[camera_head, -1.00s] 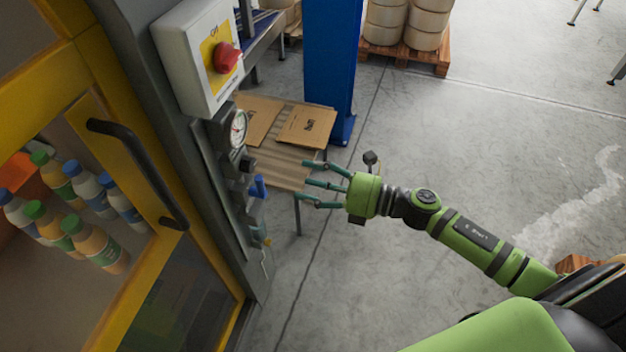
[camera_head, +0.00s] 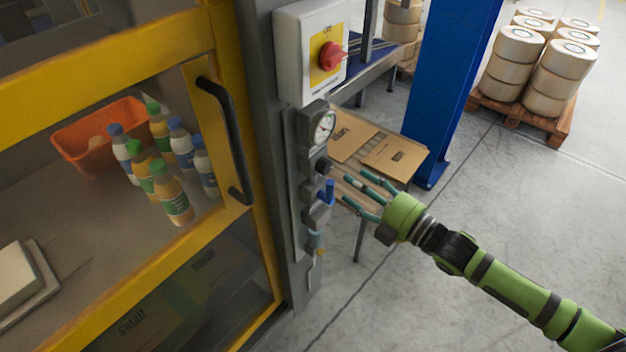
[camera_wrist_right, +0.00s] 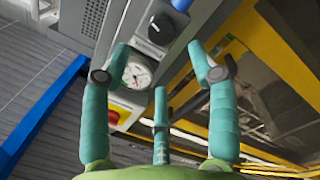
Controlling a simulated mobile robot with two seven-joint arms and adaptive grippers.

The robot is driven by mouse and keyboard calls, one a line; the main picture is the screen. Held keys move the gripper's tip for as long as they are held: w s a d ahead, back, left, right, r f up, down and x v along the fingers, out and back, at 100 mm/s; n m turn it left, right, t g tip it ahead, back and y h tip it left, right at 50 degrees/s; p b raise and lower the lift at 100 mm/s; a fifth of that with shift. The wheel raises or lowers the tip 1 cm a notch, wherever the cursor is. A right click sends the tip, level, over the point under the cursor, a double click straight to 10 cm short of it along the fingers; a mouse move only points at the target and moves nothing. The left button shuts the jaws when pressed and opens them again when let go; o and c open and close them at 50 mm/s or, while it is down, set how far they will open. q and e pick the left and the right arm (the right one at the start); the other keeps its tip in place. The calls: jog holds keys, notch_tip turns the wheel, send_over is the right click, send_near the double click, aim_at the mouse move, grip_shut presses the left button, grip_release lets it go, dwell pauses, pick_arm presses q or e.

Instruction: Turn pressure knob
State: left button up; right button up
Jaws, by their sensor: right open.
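The black pressure knob (camera_head: 325,166) sits on the grey air unit on the machine's post, below the round white gauge (camera_head: 323,128). In the right wrist view the knob (camera_wrist_right: 161,28) has a white mark and lies ahead of the fingertips, with the gauge (camera_wrist_right: 137,74) seen between the fingers. My right gripper (camera_head: 354,187) is open and empty, its three teal fingers spread toward the air unit. It is right of the knob and slightly lower in the head view, apparently not touching it. My left gripper is out of view.
A blue lever (camera_head: 329,191) is just below the knob. A white box with a red switch (camera_head: 332,56) is above. The yellow-framed door has a black handle (camera_head: 226,140). A table with flat cartons (camera_head: 396,158) stands behind my fingers.

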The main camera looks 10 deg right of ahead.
aim_at(328, 169)
jog(key=shift+m, duration=0.3)
jog(key=p+x, duration=0.1)
jog(key=x, duration=0.5)
jog(key=shift+w+a+f+p, duration=0.15)
jog(key=shift+w+p, duration=0.1)
jog(key=shift+p, duration=0.1)
jog(key=shift+w+a, duration=0.25)
jog(key=shift+w, duration=0.1)
jog(key=shift+f, duration=0.1)
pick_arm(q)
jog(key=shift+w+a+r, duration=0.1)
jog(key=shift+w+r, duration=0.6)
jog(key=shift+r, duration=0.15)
pick_arm(e)
jog(key=c, duration=1.1)
